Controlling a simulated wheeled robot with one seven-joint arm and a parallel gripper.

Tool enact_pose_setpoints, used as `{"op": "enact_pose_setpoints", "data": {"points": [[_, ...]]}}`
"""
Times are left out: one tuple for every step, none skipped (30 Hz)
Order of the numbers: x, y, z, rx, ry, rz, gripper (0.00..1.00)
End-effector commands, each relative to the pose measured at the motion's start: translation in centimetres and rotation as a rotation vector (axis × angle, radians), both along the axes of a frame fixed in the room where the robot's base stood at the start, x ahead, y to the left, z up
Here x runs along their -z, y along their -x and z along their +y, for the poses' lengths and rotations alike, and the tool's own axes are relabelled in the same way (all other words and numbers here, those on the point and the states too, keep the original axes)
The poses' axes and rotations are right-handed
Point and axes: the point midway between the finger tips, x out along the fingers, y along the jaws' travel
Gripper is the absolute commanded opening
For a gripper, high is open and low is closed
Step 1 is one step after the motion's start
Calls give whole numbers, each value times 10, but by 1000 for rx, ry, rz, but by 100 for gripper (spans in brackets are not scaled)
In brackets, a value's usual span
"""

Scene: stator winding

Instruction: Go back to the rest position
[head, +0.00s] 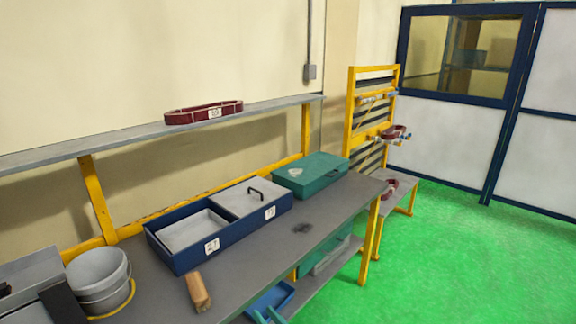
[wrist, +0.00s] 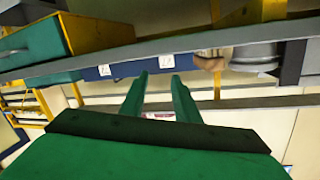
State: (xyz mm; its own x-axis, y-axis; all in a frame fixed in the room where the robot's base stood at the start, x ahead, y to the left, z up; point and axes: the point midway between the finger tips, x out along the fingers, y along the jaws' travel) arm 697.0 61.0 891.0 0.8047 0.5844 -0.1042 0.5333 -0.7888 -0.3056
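My gripper (wrist: 159,80) shows in the wrist view as two green fingers standing apart, with nothing held between them. In the wrist view the scene looks upside down, and a small part of a red coil with a white label (wrist: 160,116) shows beyond the gap between the fingers, on the shelf. In the head view this red oval coil (head: 204,113) lies on the grey wall shelf (head: 60,152).
The workbench (head: 262,258) carries a blue two-compartment box (head: 180,258), a teal case (head: 311,175), a grey bucket (head: 99,279) and a wooden block (head: 198,291). A yellow rack (head: 352,105) at the back right holds red coils. Green floor (head: 450,260) is clear on the right.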

Motion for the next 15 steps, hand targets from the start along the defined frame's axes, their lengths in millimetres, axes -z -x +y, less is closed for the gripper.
{"op": "enact_pose_setpoints", "data": {"points": [[17,12,0,27,0,24,29],[26,18,0,47,0,38,29],[39,28,-2,76,2,56,29],[48,36,-3,98,4,68,29],[56,45,-4,121,5,81,29],[67,56,-6,149,9,97,29],[76,65,-7,171,12,109,29],[83,74,-9,194,17,118,29],[92,86,-11,222,20,132,29],[99,95,-13,241,26,141,29],[105,105,-14,261,29,150,29],[113,118,-17,287,37,159,29],[118,128,-19,307,42,166,29],[123,138,-20,325,48,174,29],[128,152,-23,350,56,180,29]]}}
